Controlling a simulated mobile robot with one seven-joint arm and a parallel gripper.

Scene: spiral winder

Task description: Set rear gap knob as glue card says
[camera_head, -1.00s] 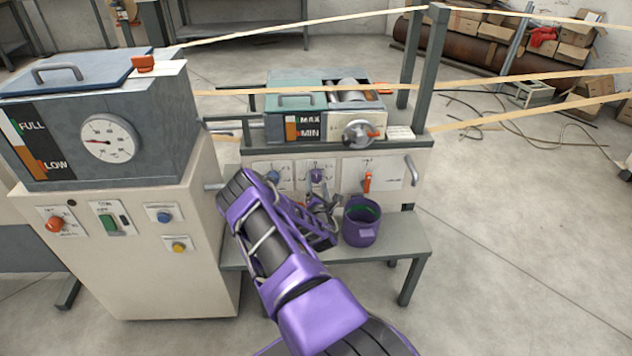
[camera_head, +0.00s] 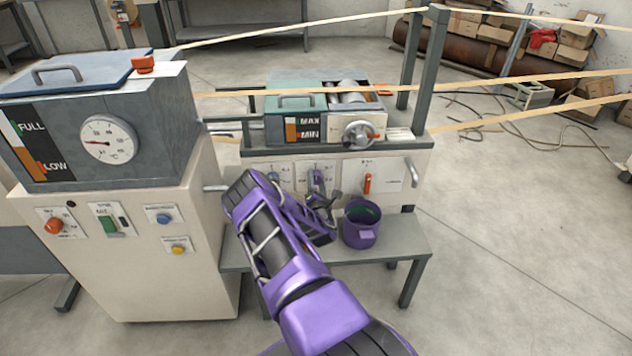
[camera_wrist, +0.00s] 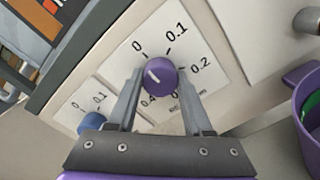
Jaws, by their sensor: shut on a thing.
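A purple knob (camera_wrist: 160,76) with a white pointer line sits on a white dial plate (camera_wrist: 208,89) marked 0, 0.1, 0.2 and 0.4; part of the scale is hidden by the knob and fingers. The pointer points to the upper left, near the 0 side. My gripper (camera_wrist: 158,82) is shut on this knob, one finger on each side. In the head view, my gripper (camera_head: 319,192) is at the front panel. A blue knob (camera_wrist: 93,122) with a similar scale is to the left. No label naming the rear gap is readable, nor is a glue card.
A purple pot (camera_head: 361,226) stands on the grey shelf (camera_head: 405,243) below the panel, right of my gripper. An orange lever (camera_head: 367,184) is on the panel to the right. A glue box with a MAX/MIN gauge (camera_head: 309,129) sits above. Tan strips cross overhead.

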